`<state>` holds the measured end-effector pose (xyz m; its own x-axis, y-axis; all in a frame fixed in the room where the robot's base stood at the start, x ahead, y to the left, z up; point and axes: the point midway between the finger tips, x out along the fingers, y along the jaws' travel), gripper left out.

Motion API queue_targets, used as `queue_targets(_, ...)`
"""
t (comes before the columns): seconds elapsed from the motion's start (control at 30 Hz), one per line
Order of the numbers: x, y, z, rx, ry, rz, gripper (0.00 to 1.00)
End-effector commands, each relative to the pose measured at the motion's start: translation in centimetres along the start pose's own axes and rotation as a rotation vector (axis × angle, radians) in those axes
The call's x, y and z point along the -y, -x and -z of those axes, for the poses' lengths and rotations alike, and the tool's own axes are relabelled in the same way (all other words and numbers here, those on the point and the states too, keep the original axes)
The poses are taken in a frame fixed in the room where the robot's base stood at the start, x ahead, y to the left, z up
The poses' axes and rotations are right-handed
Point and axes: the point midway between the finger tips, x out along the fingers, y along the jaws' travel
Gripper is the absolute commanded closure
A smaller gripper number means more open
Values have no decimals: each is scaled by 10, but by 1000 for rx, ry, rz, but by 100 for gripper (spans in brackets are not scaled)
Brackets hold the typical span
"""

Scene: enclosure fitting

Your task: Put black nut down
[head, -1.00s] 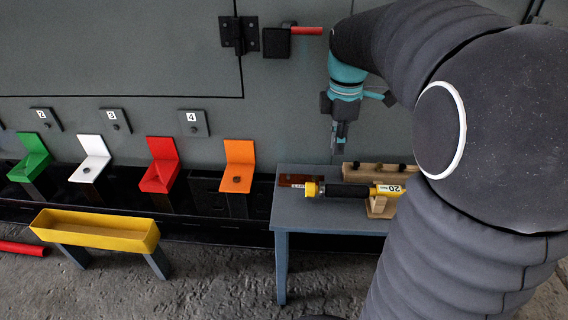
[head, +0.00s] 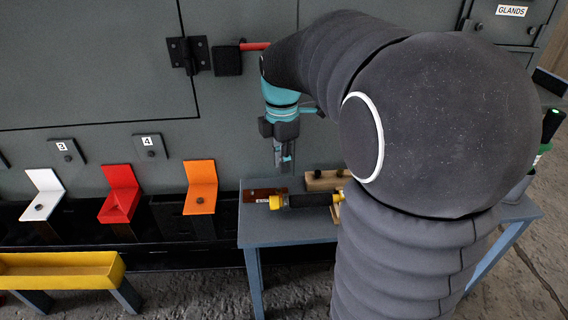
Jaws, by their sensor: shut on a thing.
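My gripper (head: 284,163), at the end of the teal wrist, points down above the back of the blue-grey table (head: 258,229). Its fingers are shut on the black nut, which is too small and dark to make out between them. A wooden block (head: 321,184) with black pieces on top stands to the right of the fingers. Small dark pieces also sit on the white holder (head: 43,193) and the orange holder (head: 200,187). The red holder (head: 119,194) stands between them.
A yellow-and-black tool (head: 305,200) lies on the table, beside a brown plate (head: 262,194). A yellow trough (head: 60,270) stands at the lower left. The grey cabinet wall with a red-handled latch (head: 228,58) rises behind. My arm hides the table's middle.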

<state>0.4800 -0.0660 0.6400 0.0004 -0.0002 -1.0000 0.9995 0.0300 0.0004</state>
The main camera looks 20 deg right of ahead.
Motion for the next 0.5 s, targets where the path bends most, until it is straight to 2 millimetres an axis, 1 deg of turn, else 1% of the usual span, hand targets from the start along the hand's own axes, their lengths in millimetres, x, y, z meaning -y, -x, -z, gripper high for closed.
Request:
queue_targets(0.03,-6,-8,10,-1,6,3,97)
queue_targets(0.1,-14,-17,21,0,6,3,97)
queue_targets(0.4,-47,-50,67,0,3,2,97)
queue_targets(0.43,-49,-53,71,0,3,2,97)
queue_targets(0.5,-48,-65,69,0,-1,5,97)
